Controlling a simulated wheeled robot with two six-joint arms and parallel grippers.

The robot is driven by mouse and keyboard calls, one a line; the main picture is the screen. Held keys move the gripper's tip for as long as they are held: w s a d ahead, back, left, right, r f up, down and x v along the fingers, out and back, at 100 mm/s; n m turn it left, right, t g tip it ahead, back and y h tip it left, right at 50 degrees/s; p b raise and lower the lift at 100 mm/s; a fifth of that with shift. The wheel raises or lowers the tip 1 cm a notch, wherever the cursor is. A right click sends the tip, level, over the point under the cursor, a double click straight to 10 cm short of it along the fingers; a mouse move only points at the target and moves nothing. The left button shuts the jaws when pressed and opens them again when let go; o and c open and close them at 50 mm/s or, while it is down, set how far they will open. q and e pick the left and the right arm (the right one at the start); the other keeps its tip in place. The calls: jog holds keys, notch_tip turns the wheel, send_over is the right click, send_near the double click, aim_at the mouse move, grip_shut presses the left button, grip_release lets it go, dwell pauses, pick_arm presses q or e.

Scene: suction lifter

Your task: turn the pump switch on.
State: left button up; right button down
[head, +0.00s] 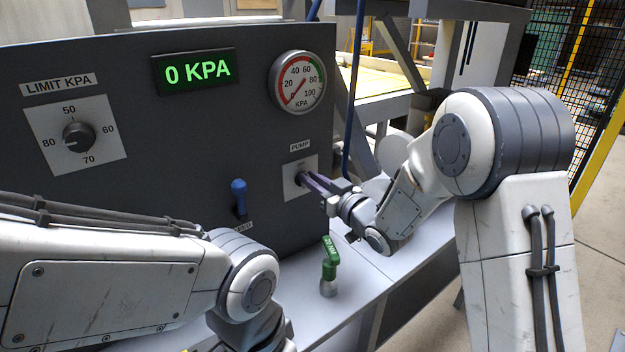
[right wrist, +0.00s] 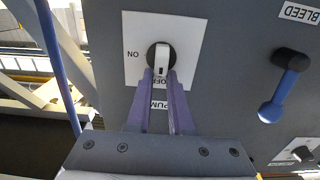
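The pump switch (head: 299,180) is a small dark round knob on a white plate under the PUMP label on the grey panel. In the right wrist view its white handle (right wrist: 161,57) shows upside down, lined up with the OFF mark; ON is printed to the left there. My right gripper (head: 312,183) reaches it from the right. In the right wrist view its two purple fingers (right wrist: 160,74) lie on either side of the handle, spaced about its width, and look shut on it. My left gripper is out of view; only its arm shows.
The green display (head: 197,70) reads 0 KPA and the round gauge (head: 298,82) sits near zero. A blue bleed lever (head: 239,196) stands left of the switch. The limit dial (head: 78,136) is at far left.

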jog(key=shift+m, duration=0.3)
jog(key=shift+w+d+f+m+p, duration=0.25)
jog(key=shift+m+p, duration=0.55)
jog(key=shift+m, duration=2.1)
jog(key=shift+w+d+f+m+p, duration=0.1)
jog(key=shift+d+f+m+p, duration=0.45)
jog(key=shift+m, duration=2.35)
jog(key=shift+w+a+f+m+p, duration=0.15)
jog(key=shift+m+p, duration=0.85)
jog(key=shift+m, duration=1.9)
jog(key=shift+d, duration=0.1)
jog(key=c, duration=0.8)
grip_release()
